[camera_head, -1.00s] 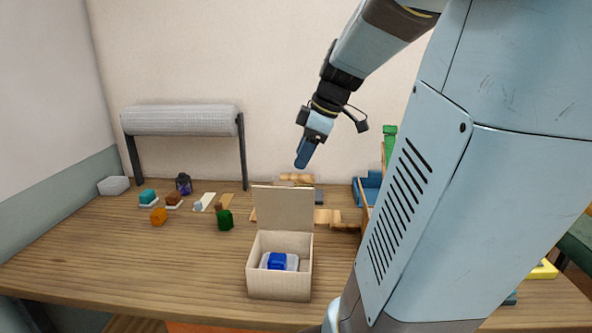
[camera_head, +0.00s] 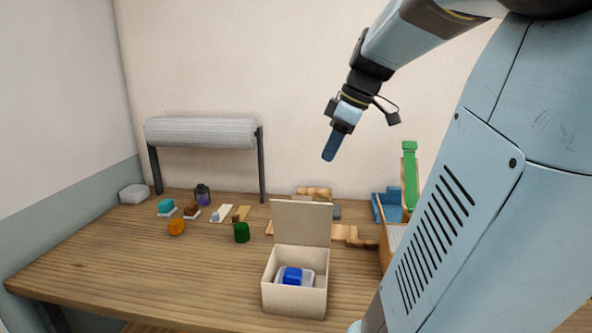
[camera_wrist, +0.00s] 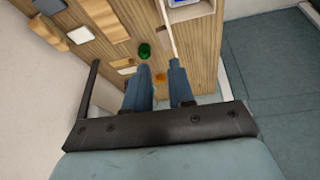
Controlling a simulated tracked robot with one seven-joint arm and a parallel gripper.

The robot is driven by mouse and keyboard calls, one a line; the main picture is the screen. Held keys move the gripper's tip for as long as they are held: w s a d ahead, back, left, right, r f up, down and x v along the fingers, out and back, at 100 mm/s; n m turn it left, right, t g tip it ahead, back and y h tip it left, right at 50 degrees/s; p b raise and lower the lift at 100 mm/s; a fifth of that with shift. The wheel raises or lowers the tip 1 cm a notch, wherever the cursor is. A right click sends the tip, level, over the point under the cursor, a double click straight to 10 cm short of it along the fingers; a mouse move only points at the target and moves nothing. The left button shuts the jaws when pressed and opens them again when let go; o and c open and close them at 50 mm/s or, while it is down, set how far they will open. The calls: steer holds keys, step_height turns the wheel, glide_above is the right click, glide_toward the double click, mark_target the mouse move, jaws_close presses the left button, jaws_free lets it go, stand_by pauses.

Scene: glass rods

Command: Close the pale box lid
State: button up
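The pale box (camera_head: 293,299) stands on the wooden table, open at the top. Its lid (camera_head: 302,223) stands upright along the back edge. A blue object (camera_head: 292,276) on a whitish piece lies inside. My gripper (camera_head: 329,153) is in the air above and behind the box, pointing down, clear of the lid. In the wrist view, my gripper's two blue fingers (camera_wrist: 162,75) are apart with nothing between them. The pale box (camera_wrist: 188,13) shows at the top edge of the wrist view, partly cut off. The lid (camera_wrist: 167,32) appears there as a thin, nearly edge-on strip.
A grey roll on a stand (camera_head: 200,132) is at the back left. A green piece (camera_head: 241,232), an orange one (camera_head: 176,228) and several small items lie left of the box. A wooden holder with a green part (camera_head: 410,176) stands to the right. The table front left is clear.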

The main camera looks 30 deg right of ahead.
steer(key=m, duration=0.1)
steer(key=w+m, duration=0.1)
steer(key=m, duration=0.1)
steer(key=shift+w+d+g, duration=0.1)
steer(key=shift+w+g, duration=0.05)
steer(key=shift+g, duration=0.15)
steer(key=shift+c, duration=1.4)
steer(key=m, duration=0.1)
steer(key=w+m, duration=0.1)
steer(key=m, duration=0.1)
steer(key=shift+w+d+r+m+g, duration=0.1)
steer(key=shift+d+m+g, duration=0.05)
steer(key=shift+m+g, duration=0.15)
jaws_close()
steer(key=w+d+m+g, duration=0.1)
steer(key=w+m+g, duration=0.65)
steer(key=m, duration=2.05)
steer(key=s+a+f+t, duration=0.2)
steer(key=s+a+f, duration=0.1)
steer(key=f, duration=0.8)
steer(key=shift+a+f+h, duration=0.15)
steer(key=shift+a+h, duration=0.15)
steer(key=shift+a, duration=0.25)
